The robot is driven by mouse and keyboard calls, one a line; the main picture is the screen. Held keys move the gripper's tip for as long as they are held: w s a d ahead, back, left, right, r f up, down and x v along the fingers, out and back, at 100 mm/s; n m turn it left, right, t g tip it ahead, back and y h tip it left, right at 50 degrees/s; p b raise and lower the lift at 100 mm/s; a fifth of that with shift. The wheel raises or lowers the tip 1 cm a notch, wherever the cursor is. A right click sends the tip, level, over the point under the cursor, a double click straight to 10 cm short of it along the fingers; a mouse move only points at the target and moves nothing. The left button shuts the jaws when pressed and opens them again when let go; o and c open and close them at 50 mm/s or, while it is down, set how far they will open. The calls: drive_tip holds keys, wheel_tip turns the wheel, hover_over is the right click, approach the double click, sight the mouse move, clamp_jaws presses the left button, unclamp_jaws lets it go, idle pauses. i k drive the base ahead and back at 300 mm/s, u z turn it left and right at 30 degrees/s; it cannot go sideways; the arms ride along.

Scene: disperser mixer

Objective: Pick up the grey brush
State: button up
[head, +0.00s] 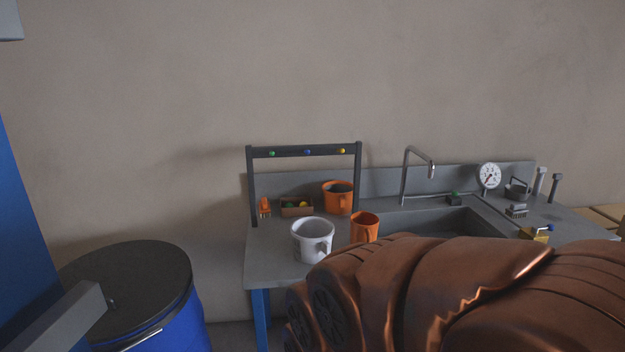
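A small grey object that looks like the grey brush (516,211) lies on the counter at the right of the sink, with a bristle-like lower edge. It is small in the head view, so its details are hard to tell. A large copper-coloured part of my arm fills the lower right and hides the front of the counter there. My gripper's fingers do not show in this view.
A tap (405,176), gauge (489,176) and dark pot (516,191) stand near the sink. A blue drum (178,328) stands left.

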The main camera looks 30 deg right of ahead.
sight(517, 210)
drive_tip(key=z, duration=1.65)
drive_tip(key=k, duration=0.65)
drive_tip(key=z, duration=0.15)
drive_tip(key=i, duration=0.75)
drive_tip(key=z, duration=1.05)
drive_tip(key=i, duration=1.4)
drive_tip(key=u, duration=0.35)
drive_tip(key=i, duration=0.9)
drive_tip(key=u, duration=0.8)
